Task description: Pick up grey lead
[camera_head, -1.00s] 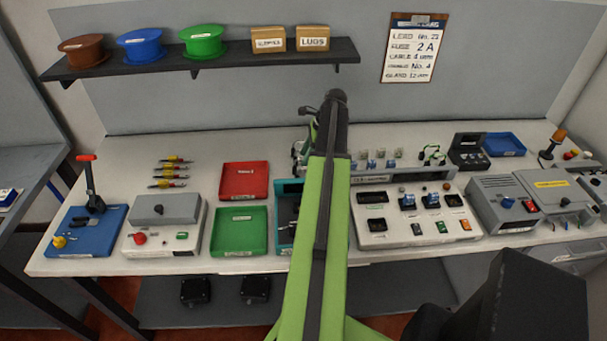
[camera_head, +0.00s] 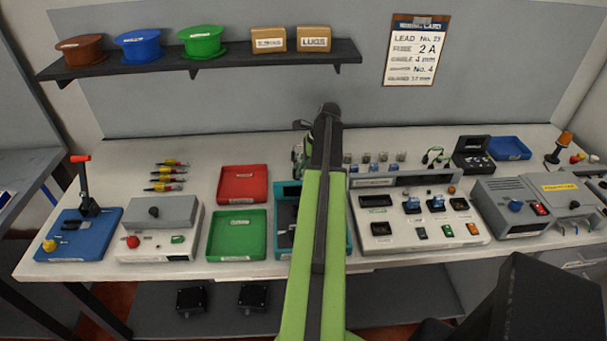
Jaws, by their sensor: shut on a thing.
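My arm stretches over the middle of the bench, and my gripper (camera_head: 303,127) is at its far end, mostly hidden behind the dark wrist. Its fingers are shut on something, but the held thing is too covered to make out. A small grey-and-green item (camera_head: 297,157) shows just left of the wrist, too small to name. I cannot pick out a grey lead in the open. Dark leads with green parts (camera_head: 436,157) stand at the back right. Several yellow-and-red tools (camera_head: 168,176) lie at the back left.
A red tray (camera_head: 243,184), a green tray (camera_head: 237,234) and a teal tray (camera_head: 285,238) lie left of my arm. A white socket panel (camera_head: 410,233) stands right of it, with a grey box (camera_head: 512,206) beyond. A shelf (camera_head: 205,60) with spools hangs above.

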